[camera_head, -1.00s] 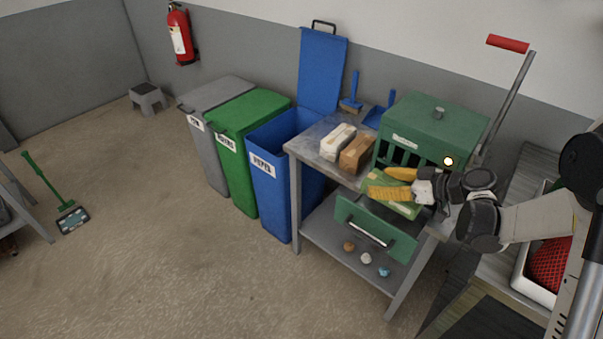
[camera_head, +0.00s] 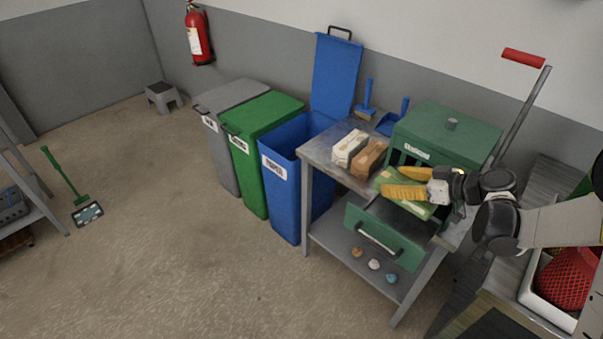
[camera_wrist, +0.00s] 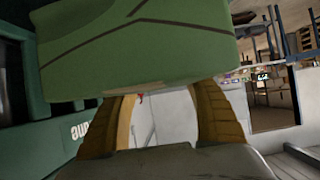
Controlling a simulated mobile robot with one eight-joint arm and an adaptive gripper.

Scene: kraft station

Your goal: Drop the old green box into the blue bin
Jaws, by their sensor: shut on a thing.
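The old green box (camera_head: 411,206) is a light green carton held at the drawer of the green cabinet, and it fills the top of the wrist view (camera_wrist: 140,50). My gripper (camera_head: 408,183) has yellow fingers, which also show in the wrist view (camera_wrist: 170,112), and it is shut on the box. The blue bin (camera_head: 284,195) stands left of the metal table, labelled paper, with its lid (camera_head: 336,75) raised and its top open. The box is to the right of the bin, past two small packages. The box's far side is hidden.
A white package (camera_head: 349,147) and a brown package (camera_head: 369,158) lie on the metal table (camera_head: 318,150) between box and bin. The green cabinet (camera_head: 445,133) stands behind my gripper, its drawer (camera_head: 384,240) pulled out. Closed green (camera_head: 265,120) and grey (camera_head: 232,98) bins stand further left. The floor in front is clear.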

